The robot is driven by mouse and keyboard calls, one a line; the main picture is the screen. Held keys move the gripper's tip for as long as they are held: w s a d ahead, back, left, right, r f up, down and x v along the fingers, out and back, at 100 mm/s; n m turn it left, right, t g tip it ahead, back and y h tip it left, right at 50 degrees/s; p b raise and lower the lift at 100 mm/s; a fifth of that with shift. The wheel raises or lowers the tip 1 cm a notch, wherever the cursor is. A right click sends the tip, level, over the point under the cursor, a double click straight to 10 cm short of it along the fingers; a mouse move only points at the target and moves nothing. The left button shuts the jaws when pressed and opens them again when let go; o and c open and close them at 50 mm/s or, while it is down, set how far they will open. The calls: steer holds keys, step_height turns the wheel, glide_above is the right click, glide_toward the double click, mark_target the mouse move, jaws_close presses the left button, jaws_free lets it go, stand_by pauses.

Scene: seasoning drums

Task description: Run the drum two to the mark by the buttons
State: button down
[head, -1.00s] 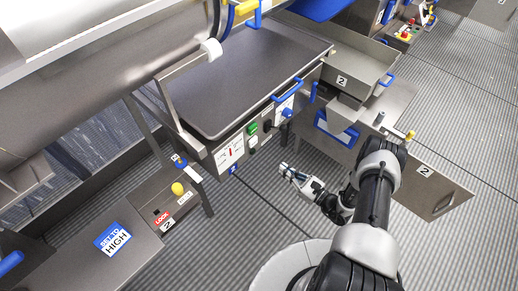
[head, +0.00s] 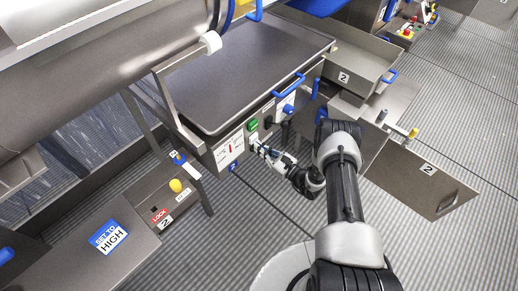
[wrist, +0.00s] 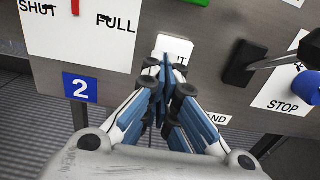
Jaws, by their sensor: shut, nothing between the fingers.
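My gripper (head: 258,148) is shut and empty, with its fingertips at the front control panel (head: 228,150) of the station tagged with a blue 2 (head: 233,167). In the wrist view my gripper (wrist: 163,68) covers part of a white piece (wrist: 178,47) whose lettering is partly hidden; I cannot tell if the tips touch it. A green button (wrist: 247,54) is up and right of the tips. A dial plate marked SHUT and FULL, with a red pointer (wrist: 75,6), is at the left. The steel drum (head: 105,75) lies at upper left in the head view.
Right of the green button are a black switch (wrist: 240,66) with a metal lever and a blue knob (wrist: 307,84) by a STOP label. A blue handle (head: 288,87) juts above the panel. A yellow knob (head: 176,186) stands by a LOCK label at lower left. Floor lies open below.

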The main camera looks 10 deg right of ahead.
steer(key=shift+w+a, duration=0.2)
steer(key=shift+w, duration=0.1)
